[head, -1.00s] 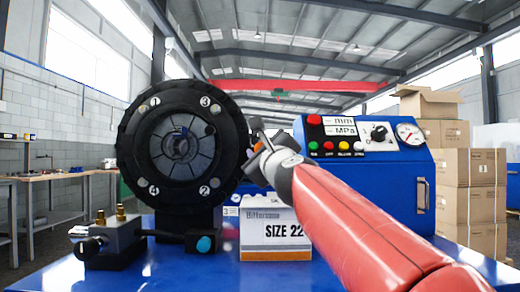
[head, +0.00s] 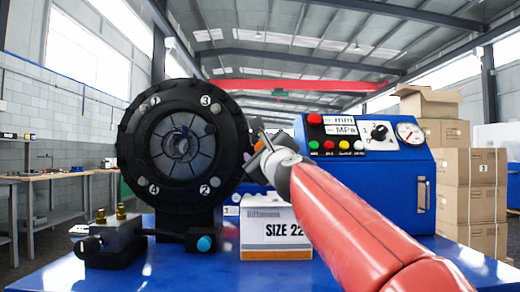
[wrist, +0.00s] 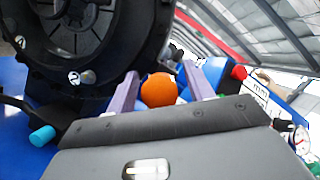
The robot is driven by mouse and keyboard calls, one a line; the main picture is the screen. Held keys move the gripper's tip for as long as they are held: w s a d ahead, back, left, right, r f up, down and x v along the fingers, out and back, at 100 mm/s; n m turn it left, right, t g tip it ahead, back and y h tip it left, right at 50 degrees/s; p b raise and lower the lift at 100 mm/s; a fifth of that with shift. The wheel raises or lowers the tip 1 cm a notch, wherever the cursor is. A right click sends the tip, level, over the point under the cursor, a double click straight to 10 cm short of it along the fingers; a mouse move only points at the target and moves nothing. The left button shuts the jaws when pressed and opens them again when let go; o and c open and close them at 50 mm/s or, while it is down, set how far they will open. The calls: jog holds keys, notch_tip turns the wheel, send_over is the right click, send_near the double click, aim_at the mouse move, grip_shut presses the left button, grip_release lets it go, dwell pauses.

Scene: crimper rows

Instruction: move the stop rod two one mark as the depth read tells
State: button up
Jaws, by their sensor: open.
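An orange ball knob (wrist: 158,89) shows between the two finger pads of my gripper (wrist: 160,75) in the wrist view. I take it for the end of the stop rod; no rod shaft or marks are readable. My gripper is open, with a finger on each side of the knob; I cannot tell whether either touches it. In the head view, my gripper (head: 262,146) is at the right edge of the black crimper head (head: 130,180), and a little orange (head: 259,146) shows there. No depth reading is legible; the mm label (head: 343,120) sits on the blue control box.
The blue control box (head: 400,195) with buttons and a gauge (head: 409,133) stands right of my arm. A SIZE 22 carton (head: 252,240) is below my gripper. A black block with brass fittings (head: 110,245) is front left. The front of the blue table (head: 200,275) is clear.

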jog(key=b+v, duration=0.1)
jog(key=v, duration=0.6)
jog(key=shift+s+b, duration=0.3)
jog(key=shift+b, duration=0.1)
